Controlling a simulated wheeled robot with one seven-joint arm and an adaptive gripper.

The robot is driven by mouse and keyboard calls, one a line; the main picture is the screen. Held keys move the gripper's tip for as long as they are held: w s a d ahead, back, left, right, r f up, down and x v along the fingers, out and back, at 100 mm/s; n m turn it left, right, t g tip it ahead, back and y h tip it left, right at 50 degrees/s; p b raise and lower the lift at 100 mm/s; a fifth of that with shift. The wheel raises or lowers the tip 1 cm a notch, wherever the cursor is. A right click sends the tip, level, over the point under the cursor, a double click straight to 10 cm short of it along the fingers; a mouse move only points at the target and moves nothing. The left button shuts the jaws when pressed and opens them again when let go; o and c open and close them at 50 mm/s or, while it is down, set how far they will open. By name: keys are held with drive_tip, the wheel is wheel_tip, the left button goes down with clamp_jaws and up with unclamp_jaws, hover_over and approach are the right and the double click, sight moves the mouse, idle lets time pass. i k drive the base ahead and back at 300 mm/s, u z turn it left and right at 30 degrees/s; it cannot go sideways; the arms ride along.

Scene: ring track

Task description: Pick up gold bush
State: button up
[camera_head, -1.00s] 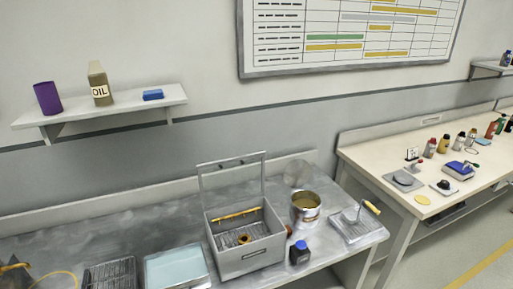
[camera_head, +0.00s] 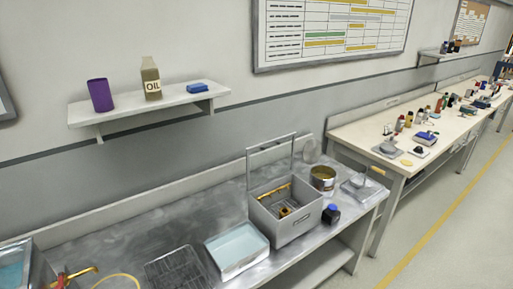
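A small gold ring-like part (camera_head: 284,211), which looks like the gold bush, lies inside an open grey metal box (camera_head: 297,230) on the steel bench. A gold rod (camera_head: 274,192) lies along the back of the box interior. The box's frame-like lid (camera_head: 271,150) stands raised behind it. The box walls partly hide the inside, and the gold part is small in the picture. My gripper is not in view.
The steel bench (camera_head: 195,225) also holds a pale-blue tray (camera_head: 237,246), a wire rack (camera_head: 177,270), a can (camera_head: 322,180), a dark blue-capped bottle (camera_head: 331,214) and a metal plate (camera_head: 363,189). A cream bench (camera_head: 370,131) stands to the right. Floor is clear at the lower right.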

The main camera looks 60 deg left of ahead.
sight(284, 211)
drive_tip(key=k, duration=0.3)
drive_tip(key=u, duration=1.75)
drive_tip(key=i, duration=0.1)
drive_tip(key=u, duration=0.25)
